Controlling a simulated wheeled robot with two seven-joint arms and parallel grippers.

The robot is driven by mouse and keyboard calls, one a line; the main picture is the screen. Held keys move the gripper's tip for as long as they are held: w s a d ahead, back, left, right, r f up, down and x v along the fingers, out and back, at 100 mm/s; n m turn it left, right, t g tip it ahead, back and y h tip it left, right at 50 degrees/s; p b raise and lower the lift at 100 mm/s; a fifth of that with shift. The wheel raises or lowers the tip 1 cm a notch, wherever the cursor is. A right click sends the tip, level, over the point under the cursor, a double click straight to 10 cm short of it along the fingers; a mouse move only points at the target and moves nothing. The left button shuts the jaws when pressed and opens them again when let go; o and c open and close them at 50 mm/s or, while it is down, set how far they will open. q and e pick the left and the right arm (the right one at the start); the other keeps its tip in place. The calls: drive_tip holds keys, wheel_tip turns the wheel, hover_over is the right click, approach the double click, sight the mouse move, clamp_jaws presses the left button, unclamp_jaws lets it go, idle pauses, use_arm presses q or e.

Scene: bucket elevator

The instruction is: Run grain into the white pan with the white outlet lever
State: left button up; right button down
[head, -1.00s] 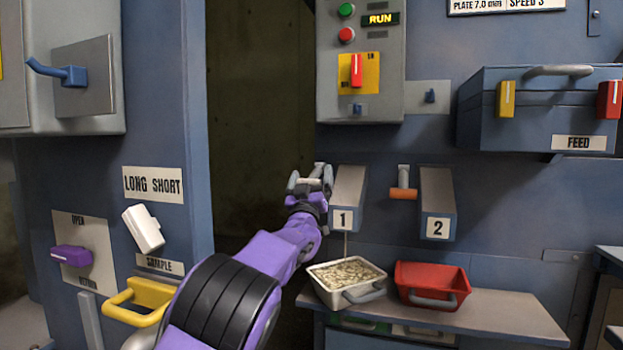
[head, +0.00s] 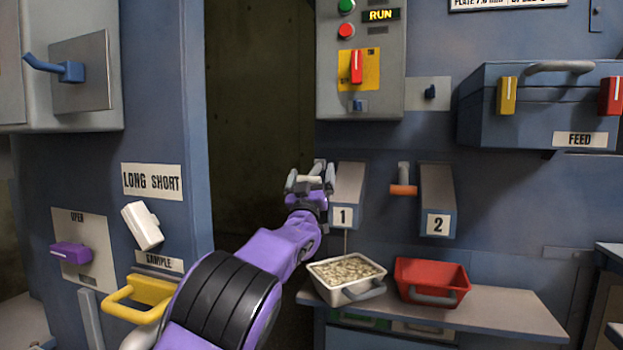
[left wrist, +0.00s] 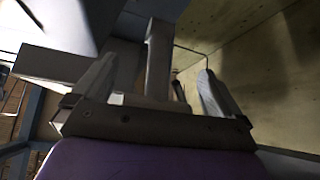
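The white pan (head: 322,287), heaped with pale grain, sits on the shelf under the spout marked 1 (head: 347,195). A thin stream of grain (head: 345,241) falls from that spout into the pan. The white outlet lever (head: 312,179) is left of the spout, mostly hidden by my left gripper (head: 311,184). My left gripper's fingers stand wide apart, one on each side of the white handle; contact cannot be told. In the left wrist view the grey lever stem (left wrist: 158,55) shows between the spread fingers (left wrist: 150,92). My right gripper is out of view.
A red pan (head: 432,273) stands beside the white one, under spout 2 (head: 437,200) with its orange lever (head: 403,190). The panel display (head: 380,15) reads RUN. A yellow handle (head: 140,299) and a white lever (head: 143,225) are left of my arm.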

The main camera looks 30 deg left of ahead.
use_arm(q)
drive_tip(key=v, duration=1)
drive_tip(key=shift+s+f, duration=0.2)
drive_tip(key=shift+d, duration=0.1)
